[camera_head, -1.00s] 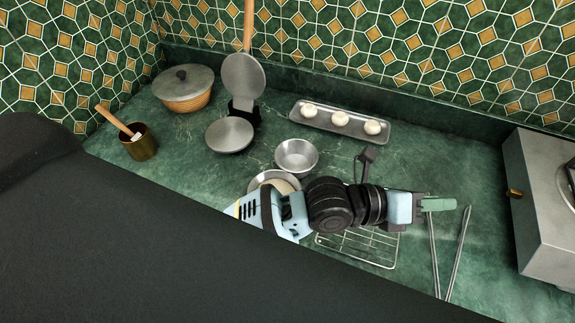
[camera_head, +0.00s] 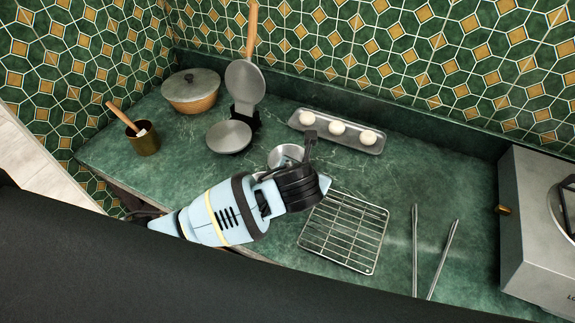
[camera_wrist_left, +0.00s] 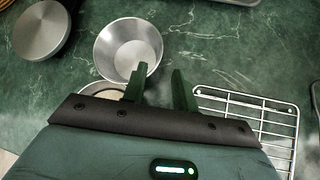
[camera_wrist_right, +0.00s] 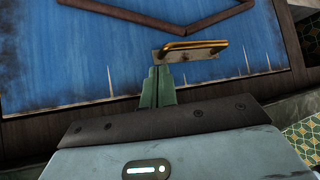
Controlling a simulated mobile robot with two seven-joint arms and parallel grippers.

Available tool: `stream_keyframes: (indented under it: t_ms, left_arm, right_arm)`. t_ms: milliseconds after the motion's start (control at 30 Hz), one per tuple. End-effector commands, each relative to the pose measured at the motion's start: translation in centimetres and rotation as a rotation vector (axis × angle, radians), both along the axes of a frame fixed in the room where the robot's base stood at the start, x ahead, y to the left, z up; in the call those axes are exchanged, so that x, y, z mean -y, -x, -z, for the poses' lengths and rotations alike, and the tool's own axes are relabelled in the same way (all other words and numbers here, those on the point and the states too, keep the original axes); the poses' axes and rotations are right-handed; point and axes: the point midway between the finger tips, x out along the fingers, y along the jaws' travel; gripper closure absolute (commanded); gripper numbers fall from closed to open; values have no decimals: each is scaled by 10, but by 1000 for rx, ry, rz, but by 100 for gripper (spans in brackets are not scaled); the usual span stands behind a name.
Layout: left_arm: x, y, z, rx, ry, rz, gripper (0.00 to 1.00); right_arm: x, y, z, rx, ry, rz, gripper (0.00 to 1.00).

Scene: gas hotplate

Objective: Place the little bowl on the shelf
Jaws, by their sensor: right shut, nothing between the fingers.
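The little bowl, a silver metal one (camera_head: 284,152), stands on the green counter, partly hidden behind my left arm in the head view. In the left wrist view the bowl (camera_wrist_left: 127,45) is upright and empty. My left gripper (camera_wrist_left: 160,85) is open, its left fingertip overlapping the bowl's near rim in the picture; I cannot tell if they touch. My right gripper (camera_wrist_right: 158,72) is shut and empty, its tips just below the left end of a brass handle (camera_wrist_right: 192,48) on a blue cupboard door (camera_wrist_right: 80,60). I cannot identify a shelf in these views.
A second bowl with pale contents (camera_wrist_left: 100,90) is beside the little bowl. A wire rack (camera_head: 343,231), tongs (camera_head: 441,258), dough tray (camera_head: 355,141), waffle-type iron (camera_head: 229,136), lidded pot (camera_head: 190,91), brass cup (camera_head: 143,140) and hotplate (camera_head: 535,225) occupy the counter.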

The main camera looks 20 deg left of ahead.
Motion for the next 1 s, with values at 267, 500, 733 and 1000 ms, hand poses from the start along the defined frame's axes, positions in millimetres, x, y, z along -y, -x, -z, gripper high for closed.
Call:
stream_keyframes:
  t_ms: [267, 500, 733, 1000]
  left_arm:
    - [-2, -17, 17, -2, 0, 0, 71]
    - [-4, -23, 24, -3, 1, -1, 71]
    - [-10, -44, 45, -3, 2, 1, 71]
    - [-11, -53, 54, -1, 3, 1, 71]
  right_arm:
    - [-1, 5, 2, -10, -2, 0, 100]
    - [-1, 3, 1, -7, -2, -1, 100]
    - [-1, 3, 1, -6, -2, 0, 100]
    - [-1, 3, 1, -6, -2, 0, 100]
